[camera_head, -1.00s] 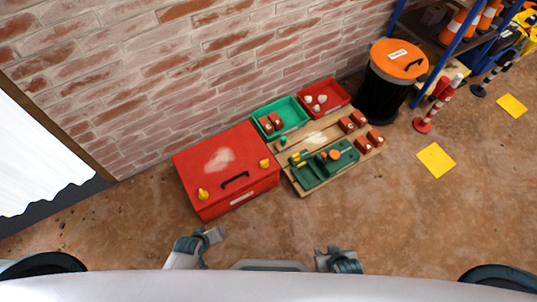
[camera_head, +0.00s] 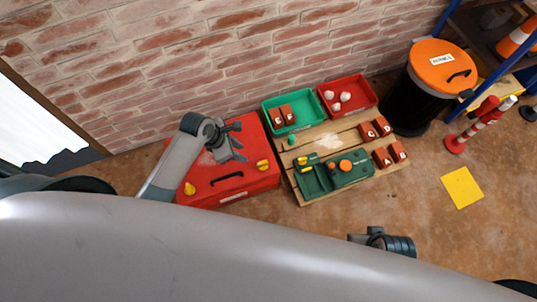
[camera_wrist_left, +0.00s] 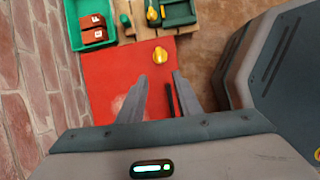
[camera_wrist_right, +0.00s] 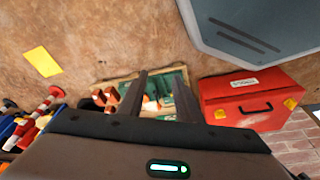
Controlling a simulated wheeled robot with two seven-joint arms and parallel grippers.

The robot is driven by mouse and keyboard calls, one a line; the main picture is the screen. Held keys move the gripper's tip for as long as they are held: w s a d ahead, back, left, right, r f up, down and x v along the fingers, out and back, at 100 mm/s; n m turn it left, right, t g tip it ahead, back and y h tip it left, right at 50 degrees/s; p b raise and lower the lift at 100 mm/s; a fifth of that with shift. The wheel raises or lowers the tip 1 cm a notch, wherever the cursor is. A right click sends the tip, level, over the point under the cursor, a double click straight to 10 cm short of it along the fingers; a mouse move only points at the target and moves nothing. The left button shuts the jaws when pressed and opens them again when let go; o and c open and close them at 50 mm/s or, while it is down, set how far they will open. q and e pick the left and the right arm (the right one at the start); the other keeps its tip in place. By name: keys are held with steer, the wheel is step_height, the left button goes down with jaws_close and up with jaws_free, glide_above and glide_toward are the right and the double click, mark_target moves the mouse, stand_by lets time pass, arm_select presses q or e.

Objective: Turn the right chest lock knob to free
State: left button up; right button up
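The red chest (camera_head: 240,187) stands on the floor against the brick wall, with a black handle (camera_head: 227,180) on it. Its right yellow lock knob (camera_head: 263,165) and left yellow lock knob (camera_head: 190,188) are both visible. My left gripper (camera_head: 236,146) is over the chest, to the upper left of the right knob and apart from it. In the left wrist view the open, empty fingers (camera_wrist_left: 158,88) point toward the right knob (camera_wrist_left: 161,54). My right gripper (camera_wrist_right: 160,90) is open and empty, away from the chest; the chest also shows in the right wrist view (camera_wrist_right: 235,88).
Right of the chest, a wooden pallet (camera_head: 310,140) holds a green tool tray (camera_head: 315,180) and several red-brown blocks. A green bin (camera_head: 270,112) and a red bin (camera_head: 362,93) stand behind. A black barrel with an orange lid (camera_head: 440,65) is further right.

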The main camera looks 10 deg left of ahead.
mark_target(262, 163)
arm_select(q)
steer(key=shift+w+d+r+n, duration=0.1)
steer(key=shift+w+r+n, duration=0.15)
steer(key=shift+r+n, duration=0.05)
arm_select(e)
steer(key=shift+d+r, duration=0.15)
steer(key=shift+r, duration=0.15)
